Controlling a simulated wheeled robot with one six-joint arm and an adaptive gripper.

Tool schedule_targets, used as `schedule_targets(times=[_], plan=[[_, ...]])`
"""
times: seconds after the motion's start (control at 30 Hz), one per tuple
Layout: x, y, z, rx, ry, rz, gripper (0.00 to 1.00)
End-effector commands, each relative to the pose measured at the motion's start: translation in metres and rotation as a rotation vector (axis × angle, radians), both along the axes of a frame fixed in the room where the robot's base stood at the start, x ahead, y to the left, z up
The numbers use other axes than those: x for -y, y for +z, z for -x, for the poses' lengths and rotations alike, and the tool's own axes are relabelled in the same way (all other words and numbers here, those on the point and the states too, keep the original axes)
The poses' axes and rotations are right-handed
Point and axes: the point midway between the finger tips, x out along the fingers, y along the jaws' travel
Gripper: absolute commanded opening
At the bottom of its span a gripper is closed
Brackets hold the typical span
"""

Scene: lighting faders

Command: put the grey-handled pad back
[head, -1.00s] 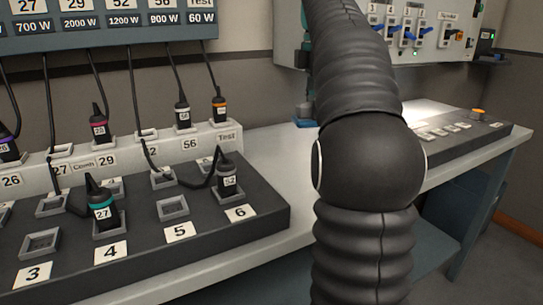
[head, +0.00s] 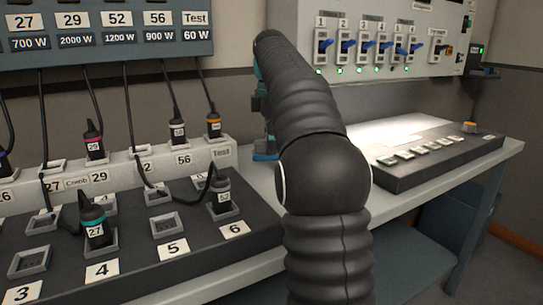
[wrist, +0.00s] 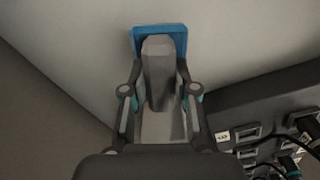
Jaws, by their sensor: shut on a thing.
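The pad has a blue base and a grey handle. In the wrist view the blue base (wrist: 160,36) lies at the far end of the grey handle (wrist: 158,72), against a pale grey surface. My gripper (wrist: 158,90) is shut on the handle, one finger on each side. In the head view the blue base (head: 265,155) shows low beside my arm, at the back of the pale bench; my arm hides most of the handle. I cannot tell whether the base touches the bench.
A dark patch box (head: 150,270) with numbered sockets and plugged cables stands at left. A fader desk (head: 440,158) lies on the bench at right. A switch panel (head: 385,45) with blue levers hangs above. The bench front (head: 270,262) is clear.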

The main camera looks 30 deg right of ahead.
Motion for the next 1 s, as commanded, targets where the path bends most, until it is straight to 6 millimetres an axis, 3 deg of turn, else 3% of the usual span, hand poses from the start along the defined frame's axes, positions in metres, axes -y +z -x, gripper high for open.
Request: schedule_targets(times=[0.2,0.67,0.7,0.77,1.0], plan=[[0.0,-0.031,0.001,-0.002,0.0,-0.001,0.0],[0.0,-0.037,0.001,-0.002,0.0,-0.001,0.0],[0.0,-0.037,0.001,-0.002,0.0,-0.001,0.38],[0.0,-0.037,0.001,-0.002,0.0,-0.001,0.53],[0.0,-0.036,0.001,-0.002,0.001,-0.001,0.53]])
